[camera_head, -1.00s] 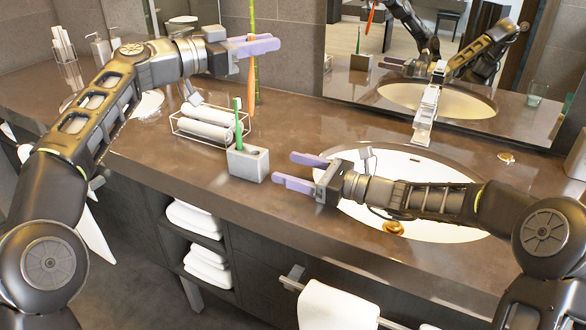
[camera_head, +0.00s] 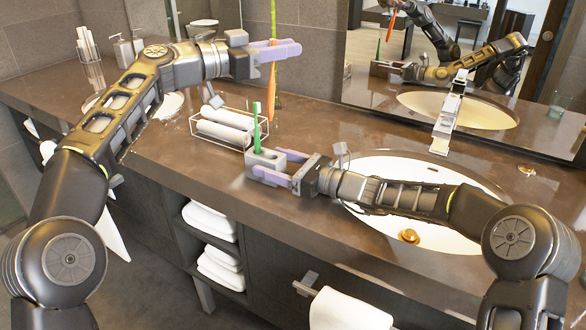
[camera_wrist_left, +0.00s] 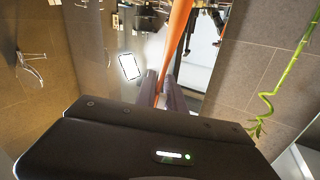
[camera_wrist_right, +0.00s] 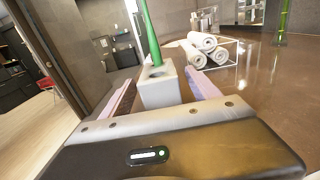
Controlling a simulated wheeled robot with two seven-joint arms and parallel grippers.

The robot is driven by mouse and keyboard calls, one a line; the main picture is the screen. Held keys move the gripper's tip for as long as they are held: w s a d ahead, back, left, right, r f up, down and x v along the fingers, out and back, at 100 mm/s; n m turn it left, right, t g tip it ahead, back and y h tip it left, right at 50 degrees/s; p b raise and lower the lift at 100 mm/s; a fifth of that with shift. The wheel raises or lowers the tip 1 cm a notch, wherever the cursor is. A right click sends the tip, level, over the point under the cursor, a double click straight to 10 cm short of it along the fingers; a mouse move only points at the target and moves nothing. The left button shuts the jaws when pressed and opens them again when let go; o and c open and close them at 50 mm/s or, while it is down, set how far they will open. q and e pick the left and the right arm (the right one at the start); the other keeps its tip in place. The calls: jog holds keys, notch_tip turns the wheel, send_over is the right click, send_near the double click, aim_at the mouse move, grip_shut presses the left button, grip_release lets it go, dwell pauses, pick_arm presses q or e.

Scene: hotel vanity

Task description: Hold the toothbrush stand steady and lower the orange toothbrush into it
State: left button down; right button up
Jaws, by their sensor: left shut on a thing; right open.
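The grey toothbrush stand (camera_head: 264,160) stands on the counter with a green toothbrush (camera_head: 256,128) upright in one hole. My right gripper (camera_head: 268,168) is open, with its fingers on either side of the stand. In the right wrist view the stand (camera_wrist_right: 159,88) sits between the fingers, and I cannot tell whether they touch it. My left gripper (camera_head: 276,52) is shut on the orange toothbrush (camera_head: 272,96) and holds it upright in the air, above and slightly right of the stand. In the left wrist view the orange toothbrush (camera_wrist_left: 178,38) passes between the fingers.
A wire rack with rolled white towels (camera_head: 222,128) stands just behind the stand. A sink (camera_head: 420,200) lies to the right, with a tap (camera_head: 446,122) behind it. The mirror (camera_head: 440,60) reflects the arms. The counter's front edge is close to the stand.

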jog(key=shift+x, duration=1.3)
jog(key=shift+c, duration=0.3)
